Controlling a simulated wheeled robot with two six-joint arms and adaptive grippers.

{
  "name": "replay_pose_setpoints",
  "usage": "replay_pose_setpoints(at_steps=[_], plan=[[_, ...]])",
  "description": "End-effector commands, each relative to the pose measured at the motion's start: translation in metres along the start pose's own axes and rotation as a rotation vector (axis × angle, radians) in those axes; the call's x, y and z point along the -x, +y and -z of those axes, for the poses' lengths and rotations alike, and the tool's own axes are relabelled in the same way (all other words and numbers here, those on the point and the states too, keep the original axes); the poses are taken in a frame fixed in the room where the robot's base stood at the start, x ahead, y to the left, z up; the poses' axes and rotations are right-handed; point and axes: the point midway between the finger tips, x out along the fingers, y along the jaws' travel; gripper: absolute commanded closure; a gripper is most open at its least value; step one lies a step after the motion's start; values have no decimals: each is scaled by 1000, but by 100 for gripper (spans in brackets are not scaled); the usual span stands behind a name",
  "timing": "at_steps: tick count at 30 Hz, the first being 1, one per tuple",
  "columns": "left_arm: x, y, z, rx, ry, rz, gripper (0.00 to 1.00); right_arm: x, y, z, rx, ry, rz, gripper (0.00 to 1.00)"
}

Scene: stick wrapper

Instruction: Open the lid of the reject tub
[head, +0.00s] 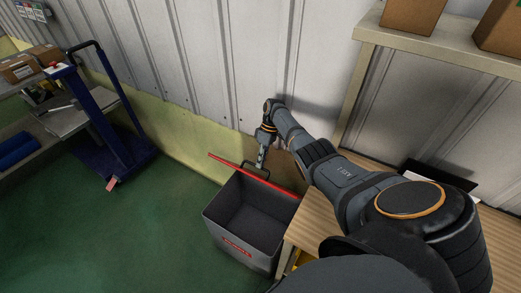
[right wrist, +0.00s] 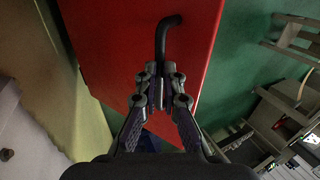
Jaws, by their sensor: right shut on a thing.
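The reject tub (head: 240,235) is a grey, open-topped box on the floor with a small red label on its front. Its red lid (head: 227,162) stands raised at the tub's back edge, seen nearly edge-on as a thin red strip. The empty inside of the tub shows. My right gripper (head: 260,166) is behind the lid, shut on its dark handle. In the right wrist view, the gripper (right wrist: 159,78) grips the dark bent handle (right wrist: 161,40) against the red lid face (right wrist: 115,50). My left gripper is not in view.
A wooden-topped table (head: 300,236) stands close to the tub's right side. The ribbed wall (head: 215,60) is just behind. A blue cart (head: 112,135) stands at left. Green floor (head: 130,235) is free left of the tub. A shelf with boxes is at upper right.

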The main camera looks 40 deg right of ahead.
Motion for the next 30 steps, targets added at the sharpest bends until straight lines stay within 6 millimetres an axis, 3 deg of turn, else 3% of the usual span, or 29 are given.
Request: replay_pose_setpoints(at_steps=[5, 6, 12, 30], plan=[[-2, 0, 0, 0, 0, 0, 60, -7, 7, -7, -9, -12, -12, 100], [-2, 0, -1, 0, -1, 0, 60, -7, 7, -7, -9, -12, -12, 91], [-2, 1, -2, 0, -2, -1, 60, -6, 6, -6, -9, -11, -11, 66], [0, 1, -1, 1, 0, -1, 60, 5, 1, -3, -5, -5, -11, 66]])
